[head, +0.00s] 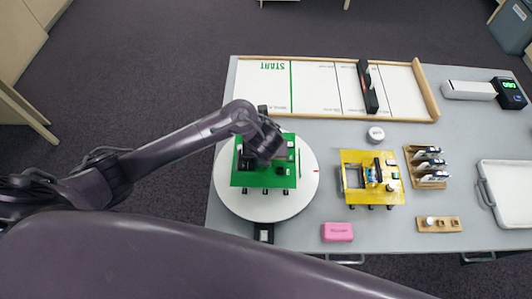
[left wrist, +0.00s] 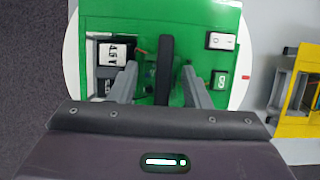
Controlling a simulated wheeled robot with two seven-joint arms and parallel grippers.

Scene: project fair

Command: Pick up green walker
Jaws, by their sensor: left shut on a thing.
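The green walker (head: 251,179) is a flat green board with black and white parts on top and small black feet along its edge. It sits on a white round turntable (head: 230,205) at the left of the table. My left gripper (head: 263,158) is over the middle of the board and hides part of it. My right gripper is not in view.
A yellow walker (head: 394,190) stands right of the turntable, with a pink block (head: 337,232) in front and a grey round puck (head: 376,134) behind. A white START track (head: 325,90) with wooden rails lies at the back. A wooden rack (head: 414,165) and white tray (head: 510,190) are right.

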